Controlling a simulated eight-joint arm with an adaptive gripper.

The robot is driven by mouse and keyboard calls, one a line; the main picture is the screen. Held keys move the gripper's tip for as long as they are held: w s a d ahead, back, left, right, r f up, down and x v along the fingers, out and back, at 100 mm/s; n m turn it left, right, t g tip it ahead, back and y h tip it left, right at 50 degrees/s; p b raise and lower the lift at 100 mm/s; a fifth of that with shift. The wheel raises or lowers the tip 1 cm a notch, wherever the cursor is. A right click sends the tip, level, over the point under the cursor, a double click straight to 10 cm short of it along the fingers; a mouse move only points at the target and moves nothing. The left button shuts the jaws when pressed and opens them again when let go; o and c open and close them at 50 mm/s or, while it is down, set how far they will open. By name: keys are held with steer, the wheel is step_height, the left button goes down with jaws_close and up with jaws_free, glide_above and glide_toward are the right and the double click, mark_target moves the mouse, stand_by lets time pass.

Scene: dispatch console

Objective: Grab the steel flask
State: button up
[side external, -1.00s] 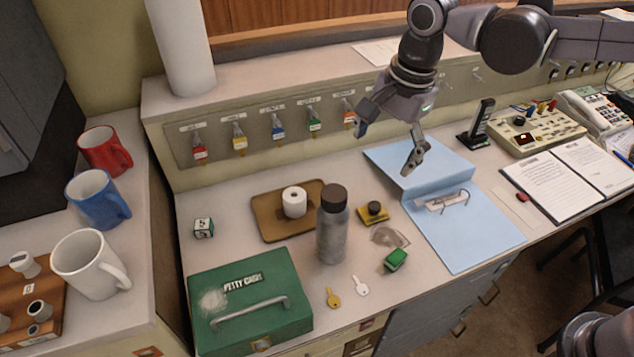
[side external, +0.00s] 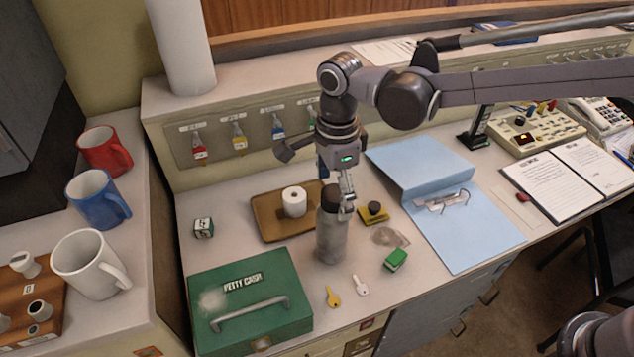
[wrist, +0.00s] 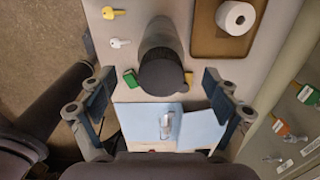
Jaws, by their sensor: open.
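The steel flask (side external: 331,240) stands upright on the desk in the side view, grey with a dark brown cap. In the wrist view the flask (wrist: 160,35) is seen from above, its dark cap nearest the camera. My gripper (side external: 334,190) is at the height of the flask's cap in the side view, and one finger partly covers the cap's right side. In the wrist view my gripper (wrist: 158,88) is open, with one finger on each side of the cap and a gap on both sides. Whether a finger touches the flask is not clear.
A brown tray (side external: 265,219) with a white roll (side external: 294,202) lies behind the flask. A green cash box (side external: 230,318) is at front left, two keys (side external: 333,297) in front. A green block (side external: 396,259), a yellow stamp-like item (side external: 373,213) and a blue folder (side external: 460,240) lie right.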

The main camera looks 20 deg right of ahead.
mark_target(332, 226)
steer(key=shift+f, duration=2.6)
jaws_close()
